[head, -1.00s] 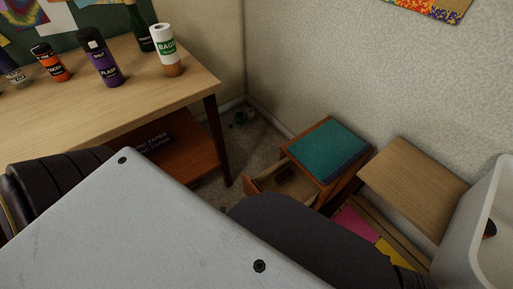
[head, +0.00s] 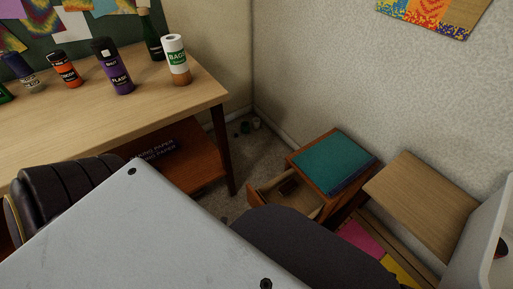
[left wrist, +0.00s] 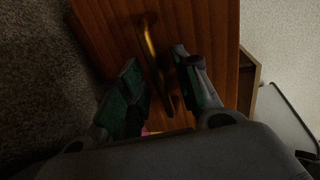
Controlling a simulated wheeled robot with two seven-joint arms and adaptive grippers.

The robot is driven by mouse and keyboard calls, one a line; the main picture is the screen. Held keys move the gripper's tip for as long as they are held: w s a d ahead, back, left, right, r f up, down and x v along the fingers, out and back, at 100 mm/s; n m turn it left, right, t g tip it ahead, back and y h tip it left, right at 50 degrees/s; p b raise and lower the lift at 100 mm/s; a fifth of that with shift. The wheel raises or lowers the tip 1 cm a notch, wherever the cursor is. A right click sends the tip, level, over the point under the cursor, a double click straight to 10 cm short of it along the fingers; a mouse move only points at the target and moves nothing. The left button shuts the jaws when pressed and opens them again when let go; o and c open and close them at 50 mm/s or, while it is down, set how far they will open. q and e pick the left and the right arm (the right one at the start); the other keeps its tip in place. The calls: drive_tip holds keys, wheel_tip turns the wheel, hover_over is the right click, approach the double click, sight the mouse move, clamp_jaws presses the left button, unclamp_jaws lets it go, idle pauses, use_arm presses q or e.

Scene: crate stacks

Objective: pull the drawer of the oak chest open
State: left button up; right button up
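The oak chest (head: 314,186) with a teal top stands in the corner in the head view. Its drawer (head: 257,200) is pulled out, with its inside showing and a small dark item in it. In the left wrist view a reddish-brown wooden front (left wrist: 208,28) with a brass handle (left wrist: 149,40) fills the middle. My left gripper (left wrist: 155,60) is open, with one finger on each side of the handle; I see gaps beside it. In the head view my arm hides this gripper. My right gripper is not in view.
A wooden table (head: 75,107) with several bottles and cans stands at left, a lower shelf beneath it. A plain wooden board (head: 425,190) and a pale grey bin (head: 480,245) are at right. Pink and yellow sheets (head: 360,239) lie below. Some carpet is free between table and chest.

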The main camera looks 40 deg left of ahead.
use_arm(q)
drive_tip(key=v, duration=1.1)
drive_tip(key=shift+s, duration=0.15)
idle(0.6)
